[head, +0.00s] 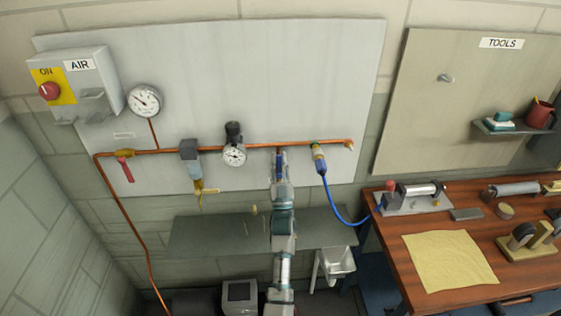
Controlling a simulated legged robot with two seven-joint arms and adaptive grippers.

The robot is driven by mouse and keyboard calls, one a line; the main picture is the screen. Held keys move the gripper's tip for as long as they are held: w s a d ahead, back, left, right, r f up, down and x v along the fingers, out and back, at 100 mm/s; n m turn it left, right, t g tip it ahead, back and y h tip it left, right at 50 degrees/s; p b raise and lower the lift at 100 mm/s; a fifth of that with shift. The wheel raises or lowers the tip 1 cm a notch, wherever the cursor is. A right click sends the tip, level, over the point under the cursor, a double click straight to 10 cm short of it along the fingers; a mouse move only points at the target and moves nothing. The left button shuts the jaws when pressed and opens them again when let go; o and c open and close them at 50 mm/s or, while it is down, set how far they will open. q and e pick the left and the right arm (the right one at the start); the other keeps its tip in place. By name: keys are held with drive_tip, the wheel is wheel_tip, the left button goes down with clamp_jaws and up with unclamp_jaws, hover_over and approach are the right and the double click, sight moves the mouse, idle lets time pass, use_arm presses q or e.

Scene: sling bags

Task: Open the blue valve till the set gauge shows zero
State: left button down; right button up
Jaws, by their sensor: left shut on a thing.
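The blue valve (279,157) is on the copper pipe along the wall panel, mostly hidden by my gripper; only a little blue of its handle shows. My left gripper (280,172) comes up from below and is shut on this handle. Two round gauges show: a larger one (144,101) at the upper left, and a smaller one (234,156) below a black-knobbed regulator (233,131), just left of the gripper. Their dials are too small to read exactly. My right gripper is out of view.
A red lever (125,168) hangs at the pipe's left. A blue hose (334,203) runs from a coupling right of my gripper toward the wooden bench (398,262). A grey shelf (200,236) lies behind my arm. An AIR box (95,88) is at upper left.

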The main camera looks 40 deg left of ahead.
use_arm(q)
drive_tip(key=shift+w+f, duration=0.1)
drive_tip(key=shift+f, duration=0.35)
drive_tip(key=c, duration=1.1)
unclamp_jaws()
drive_tip(key=shift+o, duration=0.3)
drive_tip(key=shift+w+a, duration=0.1)
drive_tip(key=shift+a, duration=0.05)
drive_tip(key=shift+r, duration=0.1)
drive_tip(key=v, duration=1.2)
